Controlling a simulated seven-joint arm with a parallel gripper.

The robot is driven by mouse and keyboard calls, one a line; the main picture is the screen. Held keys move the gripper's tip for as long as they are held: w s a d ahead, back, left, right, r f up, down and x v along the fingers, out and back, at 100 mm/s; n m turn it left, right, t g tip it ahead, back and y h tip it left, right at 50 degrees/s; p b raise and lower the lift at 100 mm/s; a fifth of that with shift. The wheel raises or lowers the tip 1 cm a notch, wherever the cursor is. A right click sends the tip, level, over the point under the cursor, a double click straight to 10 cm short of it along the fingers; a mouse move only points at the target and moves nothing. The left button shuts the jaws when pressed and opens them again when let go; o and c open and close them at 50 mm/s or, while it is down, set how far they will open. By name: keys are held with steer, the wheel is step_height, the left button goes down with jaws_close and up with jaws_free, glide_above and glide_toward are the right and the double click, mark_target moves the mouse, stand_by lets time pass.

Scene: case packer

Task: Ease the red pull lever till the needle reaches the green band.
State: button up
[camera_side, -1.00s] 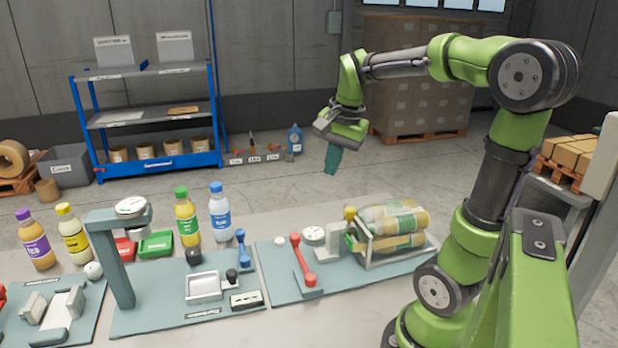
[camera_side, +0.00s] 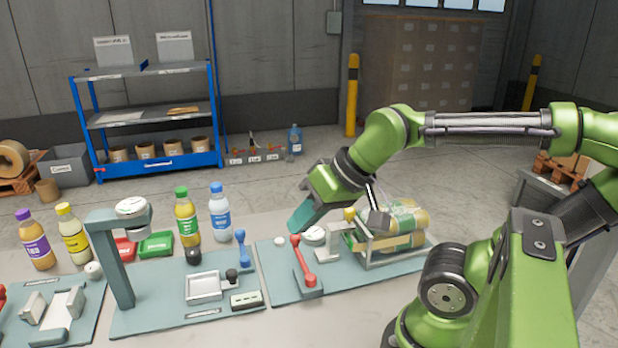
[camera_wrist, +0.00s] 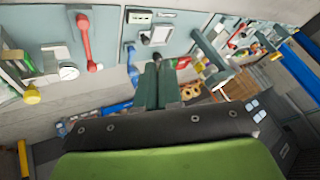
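The red pull lever (camera_side: 303,262) stands on the teal right-hand board in the side view, its upper knob tilted up and left. It also shows in the wrist view (camera_wrist: 86,42) at the upper left. A round white gauge (camera_side: 314,235) is beside it and shows in the wrist view (camera_wrist: 69,71). Its needle and green band are too small to read. My gripper (camera_side: 302,218) is above and behind the lever's upper knob, apart from it as far as I can tell. Its teal fingers (camera_wrist: 158,84) lie together in the wrist view, with nothing visible between them.
A blue lever (camera_side: 241,250) and a white tray (camera_side: 204,287) are on the middle board. Bottles (camera_side: 187,220) stand behind it.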

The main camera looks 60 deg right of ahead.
steer(key=shift+o, duration=1.2)
steer(key=shift+w+f, duration=0.1)
steer(key=shift+f, duration=0.2)
steer(key=o, duration=0.6)
steer(key=w+d, duration=0.1)
steer(key=w+d+m+g, duration=0.1)
steer(key=w, duration=0.1)
steer(key=w+d+f+m+g, duration=0.1)
steer(key=shift+w+d, duration=0.4)
steer(key=shift+o, duration=0.2)
steer(key=m+g+h, duration=0.2)
steer(key=m+g, duration=0.2)
steer(key=m, duration=0.3)
glide_above(302, 258)
steer(key=w, duration=0.3)
steer(key=f, duration=0.2)
steer(key=d+r+m+g, duration=0.1)
steer(key=d+m, duration=0.3)
steer(key=m, duration=0.1)
steer(key=f, duration=1.6)
steer(key=shift+w+a, duration=0.25)
steer(key=shift+w, duration=0.15)
jaws_close()
